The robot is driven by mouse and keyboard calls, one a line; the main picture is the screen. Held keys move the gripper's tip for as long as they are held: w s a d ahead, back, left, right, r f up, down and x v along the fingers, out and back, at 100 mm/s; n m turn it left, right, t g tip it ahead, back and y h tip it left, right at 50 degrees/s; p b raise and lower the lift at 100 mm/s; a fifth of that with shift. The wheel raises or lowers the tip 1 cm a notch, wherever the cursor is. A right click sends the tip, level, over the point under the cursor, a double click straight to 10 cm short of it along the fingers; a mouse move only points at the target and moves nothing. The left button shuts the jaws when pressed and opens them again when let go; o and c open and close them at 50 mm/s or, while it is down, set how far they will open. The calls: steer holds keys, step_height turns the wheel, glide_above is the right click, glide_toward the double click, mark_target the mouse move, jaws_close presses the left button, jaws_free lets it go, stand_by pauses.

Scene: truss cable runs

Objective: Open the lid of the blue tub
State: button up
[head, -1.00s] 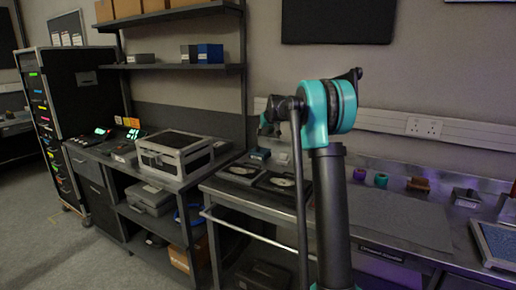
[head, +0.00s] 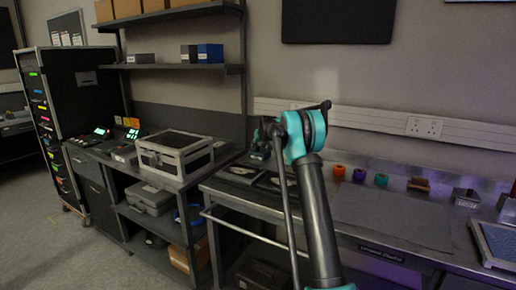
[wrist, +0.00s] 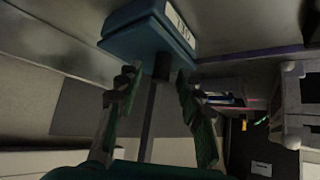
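The blue tub (wrist: 145,38) fills the top middle of the wrist view, with a white label (wrist: 180,22) on one face. A seam runs around it, and its lid looks closed. A small dark block (wrist: 162,68) sticks out from the tub towards my gripper. My gripper (wrist: 158,80) is open, with one finger on each side of that block and a visible gap to each. I cannot tell whether a fingertip touches the tub. In the head view my arm covers the tub, and my gripper is mostly hidden behind the teal joint.
In the head view, black reels (head: 240,173) lie on the steel bench by my arm. Orange (head: 339,170), purple (head: 359,175) and teal (head: 381,180) rolls stand at the back right. A silver case (head: 175,155) stands left.

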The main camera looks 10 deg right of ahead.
steer(key=shift+w+f, duration=0.3)
steer(key=shift+f, duration=0.05)
jaws_close()
stand_by(0.3)
